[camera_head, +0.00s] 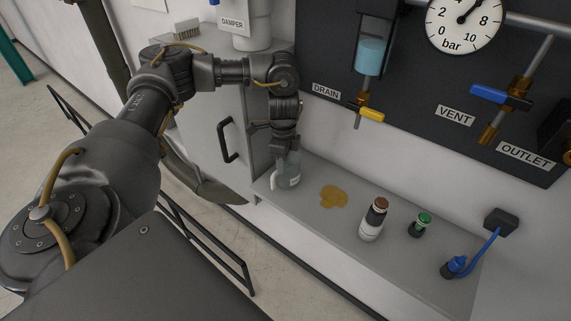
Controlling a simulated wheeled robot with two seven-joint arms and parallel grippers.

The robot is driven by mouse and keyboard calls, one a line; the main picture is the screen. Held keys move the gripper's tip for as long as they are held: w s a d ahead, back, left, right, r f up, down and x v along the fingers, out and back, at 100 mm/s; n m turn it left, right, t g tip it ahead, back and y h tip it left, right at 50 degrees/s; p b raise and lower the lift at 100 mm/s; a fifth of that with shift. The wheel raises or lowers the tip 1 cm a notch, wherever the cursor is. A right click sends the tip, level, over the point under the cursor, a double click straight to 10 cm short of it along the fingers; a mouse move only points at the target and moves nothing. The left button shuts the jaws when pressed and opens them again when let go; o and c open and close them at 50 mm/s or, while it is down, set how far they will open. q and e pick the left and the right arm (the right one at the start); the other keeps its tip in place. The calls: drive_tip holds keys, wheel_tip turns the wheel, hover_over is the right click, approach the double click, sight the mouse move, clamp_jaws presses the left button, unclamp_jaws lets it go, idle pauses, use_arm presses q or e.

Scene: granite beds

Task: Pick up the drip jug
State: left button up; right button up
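The drip jug (289,175), small and grey with a pale handle on its left and a white label, stands upright at the left end of the grey shelf. My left gripper (284,152) points down directly over the jug, with its fingertips at the jug's top. The fingers partly cover the rim, and I cannot tell whether they are open or closed on it. My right gripper is not in view.
A yellow-handled drain valve (371,114) hangs above. A cabinet (205,125) stands left.

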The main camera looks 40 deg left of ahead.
use_arm(q)
drive_tip(key=shift+d+f, duration=0.15)
drive_tip(key=shift+f, duration=0.55)
hover_over(284, 187)
wheel_tip(284, 187, down, 4)
drive_tip(key=shift+w+f+p, duration=0.1)
drive_tip(key=shift+p, duration=0.3)
drive_tip(key=shift+f, duration=0.3)
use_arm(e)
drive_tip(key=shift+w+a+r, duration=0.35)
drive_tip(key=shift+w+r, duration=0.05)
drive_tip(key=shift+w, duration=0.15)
use_arm(q)
drive_tip(key=shift+c, duration=0.4)
clamp_jaws()
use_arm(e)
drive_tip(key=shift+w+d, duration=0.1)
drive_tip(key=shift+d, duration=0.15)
